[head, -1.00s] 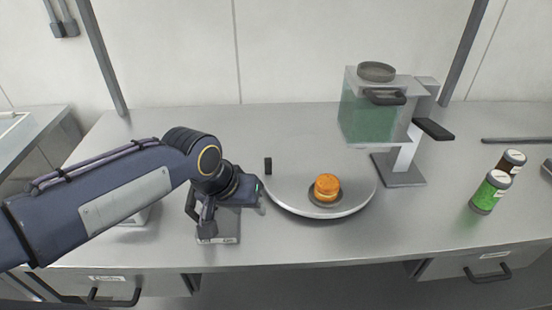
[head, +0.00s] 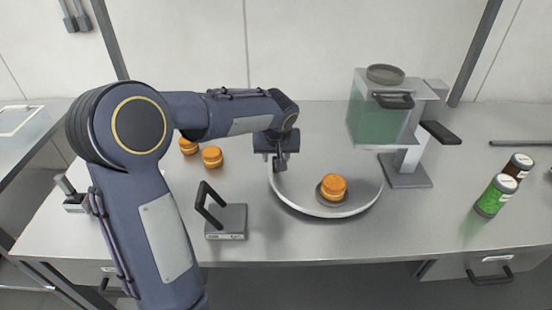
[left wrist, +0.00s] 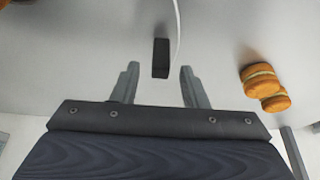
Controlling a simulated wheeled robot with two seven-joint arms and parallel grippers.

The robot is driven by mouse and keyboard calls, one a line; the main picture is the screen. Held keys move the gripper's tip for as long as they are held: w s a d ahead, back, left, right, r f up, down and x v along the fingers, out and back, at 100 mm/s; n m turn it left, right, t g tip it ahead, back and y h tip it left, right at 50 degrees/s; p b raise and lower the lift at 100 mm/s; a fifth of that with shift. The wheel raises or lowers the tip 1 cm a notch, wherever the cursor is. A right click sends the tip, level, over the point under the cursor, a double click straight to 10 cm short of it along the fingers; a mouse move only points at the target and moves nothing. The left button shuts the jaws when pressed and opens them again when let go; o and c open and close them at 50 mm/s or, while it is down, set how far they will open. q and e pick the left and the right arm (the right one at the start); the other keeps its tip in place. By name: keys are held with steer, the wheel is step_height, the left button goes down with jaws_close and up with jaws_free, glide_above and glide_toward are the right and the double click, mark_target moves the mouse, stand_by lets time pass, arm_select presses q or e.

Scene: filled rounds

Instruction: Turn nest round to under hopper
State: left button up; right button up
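The round silver turntable (head: 300,200) lies on the bench. A dark nest (head: 322,198) near its front right holds an orange filled round (head: 333,186). The hopper (head: 376,120), with green contents, stands behind and right of the nest on a stand; the nest is not under its spout. My left gripper (head: 280,162) is at the turntable's left rim. In the left wrist view the gripper (left wrist: 160,72) is open, its fingers on either side of the upright black peg (left wrist: 161,57), with gaps showing. In the head view the gripper hides the peg. My right gripper is not in view.
Two orange rounds (head: 212,156) lie left of the turntable, partly beside my arm. A grey block with a black handle (head: 228,220) stands at the front. A green bottle (head: 495,195) and a brown one (head: 518,166) are at the right. The bench's front middle is clear.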

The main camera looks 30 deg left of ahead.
arm_select(q)
steer(key=shift+x, duration=1.4)
jaws_close()
